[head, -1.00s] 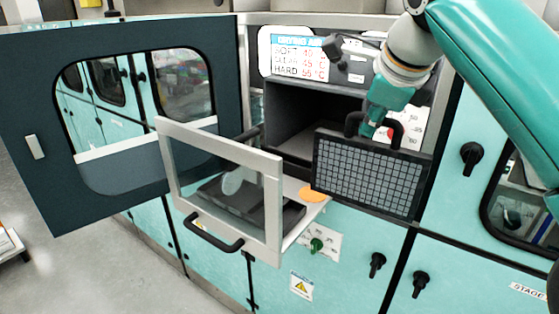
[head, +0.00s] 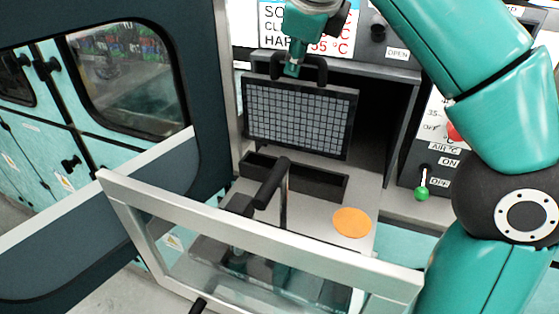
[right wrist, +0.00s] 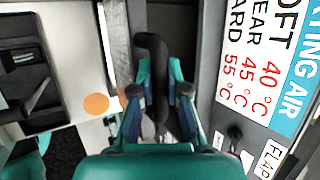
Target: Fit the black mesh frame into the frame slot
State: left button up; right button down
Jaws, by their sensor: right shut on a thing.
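The black mesh frame (head: 300,112) hangs upright, slightly tilted, in the head view, with its pale grid facing me. My right gripper (head: 291,68) is shut on the black handle at its top. In the right wrist view the fingers (right wrist: 158,92) close around that handle (right wrist: 150,55). The frame slot looks to be the long black holder (head: 323,184) on the grey shelf, just below and in front of the frame's lower edge. A black rod partly covers the holder. The frame appears above it, and I cannot tell if they touch. My left gripper is not in view.
A clear flap with a pale border (head: 250,243) stands open in front of the shelf. An orange disc (head: 351,222) lies right of the holder. A dark cavity (head: 375,120) opens behind the frame. A green-knobbed lever (head: 421,193) is at right.

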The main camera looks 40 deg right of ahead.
aim_at(294, 112)
notch_tip(294, 112, down, 5)
jog(key=shift+d+b, duration=0.1)
jog(key=shift+b, duration=0.85)
jog(key=shift+f+b, duration=0.45)
jog(key=shift+f, duration=1.95)
jog(key=shift+f, duration=0.15)
jog(key=c, duration=1.2)
grip_release()
